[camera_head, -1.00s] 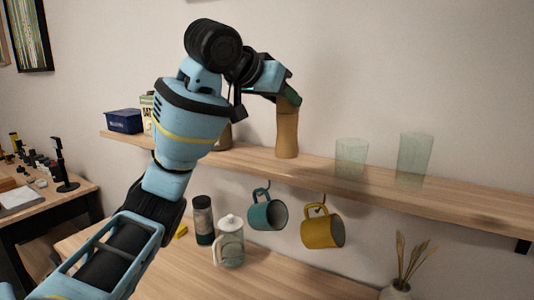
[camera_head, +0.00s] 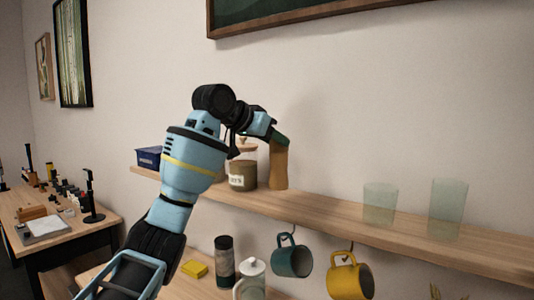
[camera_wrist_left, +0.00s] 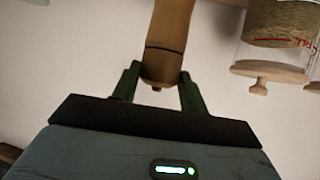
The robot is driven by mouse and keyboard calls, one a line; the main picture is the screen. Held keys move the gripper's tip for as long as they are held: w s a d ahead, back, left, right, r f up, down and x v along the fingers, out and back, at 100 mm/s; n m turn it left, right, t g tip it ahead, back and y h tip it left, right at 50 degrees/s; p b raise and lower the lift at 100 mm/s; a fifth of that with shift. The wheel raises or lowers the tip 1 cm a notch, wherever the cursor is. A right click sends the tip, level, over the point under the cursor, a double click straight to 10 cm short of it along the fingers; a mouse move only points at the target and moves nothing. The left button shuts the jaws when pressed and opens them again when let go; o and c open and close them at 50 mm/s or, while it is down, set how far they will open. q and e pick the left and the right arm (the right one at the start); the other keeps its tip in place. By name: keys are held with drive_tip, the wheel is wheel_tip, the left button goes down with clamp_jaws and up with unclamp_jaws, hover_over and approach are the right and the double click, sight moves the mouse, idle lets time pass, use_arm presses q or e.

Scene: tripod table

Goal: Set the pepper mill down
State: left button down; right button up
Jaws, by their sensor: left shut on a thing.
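The pepper mill (camera_head: 279,167) is a tan wooden cylinder, upright over the wall shelf (camera_head: 340,213). Its lower end is at the shelf top in the head view; I cannot tell whether it touches or hovers just above. My left gripper (camera_head: 279,141) is shut on its upper end. In the left wrist view the mill (camera_wrist_left: 168,40) sits between the two green fingers of the left gripper (camera_wrist_left: 160,75), with its knobbed end toward the palm. My right gripper is not in view.
A lidded jar (camera_head: 242,175) stands just left of the mill. Two clear glasses (camera_head: 380,203) (camera_head: 448,208) stand farther right, with bare shelf between. A blue box (camera_head: 149,157) is at the left end. Teal (camera_head: 291,260) and yellow (camera_head: 347,279) mugs hang below.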

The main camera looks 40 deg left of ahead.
use_arm(q)
drive_tip(key=shift+w+a+f, duration=0.2)
drive_tip(key=shift+a+f, duration=0.5)
drive_tip(key=shift+f, duration=0.25)
drive_tip(key=shift+w+a+f, duration=0.2)
drive_tip(key=shift+a+f, duration=0.5)
drive_tip(key=shift+f, duration=0.2)
drive_tip(key=shift+f, duration=0.1)
drive_tip(key=c, duration=0.8)
unclamp_jaws()
drive_tip(key=shift+o, duration=0.2)
drive_tip(key=d+v, duration=0.1)
drive_tip(key=v, duration=1.1)
drive_tip(key=shift+a, duration=0.45)
